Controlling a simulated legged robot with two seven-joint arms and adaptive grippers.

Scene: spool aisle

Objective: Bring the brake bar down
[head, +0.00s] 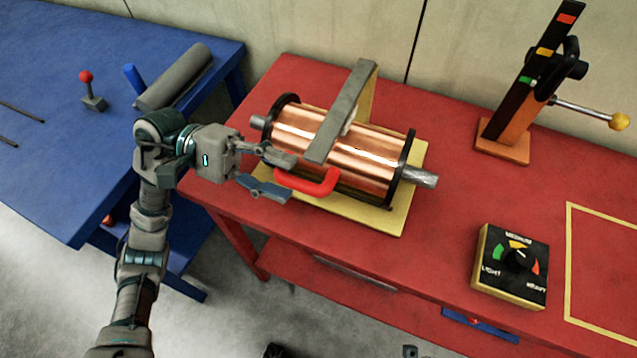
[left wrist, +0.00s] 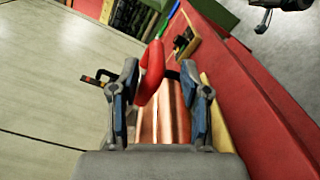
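The brake bar (head: 341,113) is a grey bar lying across the top of a copper-wound spool (head: 315,135) with black end flanges. A red handle (head: 309,183) sits at the bar's near end, in front of the spool. My left gripper (head: 282,177) is open at the left end of this handle. In the left wrist view, the red handle (left wrist: 151,72) shows between the two spread fingers, with the copper behind it. I cannot tell if a finger touches it. A dark grey part at the top right of the wrist view may be my right gripper; its fingers are unclear.
The spool rests on a yellow base (head: 385,218) on the red table (head: 270,100). A dial box (head: 509,267) and a lever stand (head: 510,125) with a yellow knob are at the right. A blue table (head: 45,170) with a grey roller (head: 175,77) is at the left.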

